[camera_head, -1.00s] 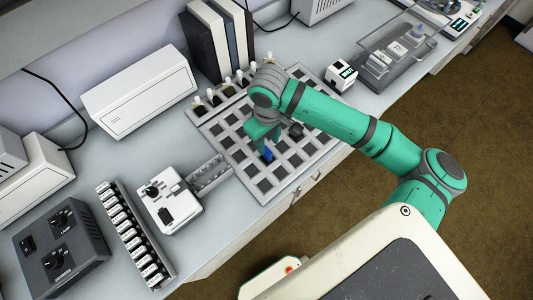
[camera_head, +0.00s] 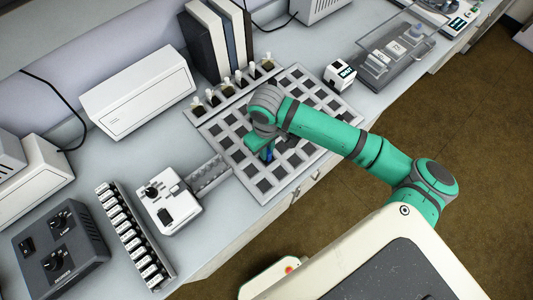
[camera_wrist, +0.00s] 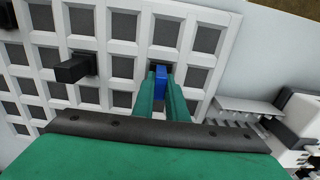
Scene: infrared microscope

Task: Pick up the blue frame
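The blue frame (camera_wrist: 161,83) is a small upright blue piece in a slot of the white grid rack, between the two fingers of my gripper (camera_wrist: 163,90) in the wrist view. The fingers are close on both sides of it. I cannot tell whether they press on it. In the head view only a narrow part of the blue frame (camera_head: 269,154) shows beneath my green gripper (camera_head: 264,145). Its lower part is hidden by the fingers and the slot.
The white rack (camera_head: 215,133) has many dark square slots. A black block (camera_wrist: 76,68) stands up from another slot, left of my fingers. A row of small white-topped bottles (camera_head: 225,88) lines the rack's far edge. A white device with a channel (camera_head: 171,199) stands to the left.

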